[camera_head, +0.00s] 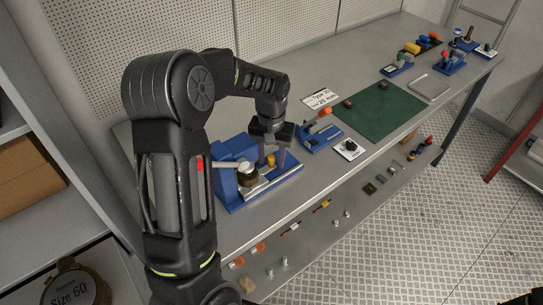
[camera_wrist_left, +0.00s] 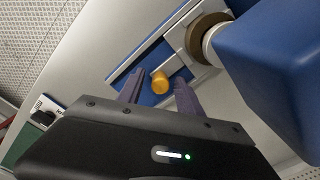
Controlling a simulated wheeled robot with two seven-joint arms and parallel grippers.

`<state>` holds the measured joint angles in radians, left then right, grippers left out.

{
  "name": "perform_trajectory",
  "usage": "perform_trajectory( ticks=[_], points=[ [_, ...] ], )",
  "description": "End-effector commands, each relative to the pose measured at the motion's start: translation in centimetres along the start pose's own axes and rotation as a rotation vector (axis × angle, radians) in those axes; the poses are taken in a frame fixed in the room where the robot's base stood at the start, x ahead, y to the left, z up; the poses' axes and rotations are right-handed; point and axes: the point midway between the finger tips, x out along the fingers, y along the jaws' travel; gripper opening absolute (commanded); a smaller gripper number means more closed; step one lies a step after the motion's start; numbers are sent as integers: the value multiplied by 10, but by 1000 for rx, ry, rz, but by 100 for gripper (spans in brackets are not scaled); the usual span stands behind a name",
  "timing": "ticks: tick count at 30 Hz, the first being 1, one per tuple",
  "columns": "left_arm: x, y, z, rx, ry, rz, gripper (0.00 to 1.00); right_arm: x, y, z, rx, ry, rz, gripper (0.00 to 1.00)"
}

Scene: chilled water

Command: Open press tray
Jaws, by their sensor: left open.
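The blue press (camera_head: 222,182) stands on the grey bench, with a white and brown round part (camera_head: 246,174) at its middle. An orange knob (camera_head: 270,160) sits beside that part, on the press's right side. A light grey tray-like strip (camera_head: 277,176) runs along the blue base. My left gripper (camera_head: 272,163) is open, pointing down at the knob. In the left wrist view, the orange knob (camera_wrist_left: 160,82) shows between the two fingers of the left gripper (camera_wrist_left: 159,76), with a gap on each side.
Right of the press stand a small blue fixture (camera_head: 320,138), a white card (camera_head: 320,99) and a white pad with a black knob (camera_head: 348,149). A green mat (camera_head: 385,110) lies further along. Pegboard rises behind the bench. Small parts lie on the lower shelf.

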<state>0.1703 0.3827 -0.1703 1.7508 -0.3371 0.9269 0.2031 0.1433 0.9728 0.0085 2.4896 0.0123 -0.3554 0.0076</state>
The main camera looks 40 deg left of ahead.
Motion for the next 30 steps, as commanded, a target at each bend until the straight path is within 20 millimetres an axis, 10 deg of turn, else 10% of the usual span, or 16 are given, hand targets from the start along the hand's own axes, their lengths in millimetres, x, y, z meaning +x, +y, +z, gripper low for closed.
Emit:
perform_trajectory(
  ticks=[18,30],
  points=[
    [-1,0,0,0,1,0,1,0,0,0,0,0,0,0],
    [-1,0,0,0,1,1,0,0,0,0,0,0,0,0]
  ],
)
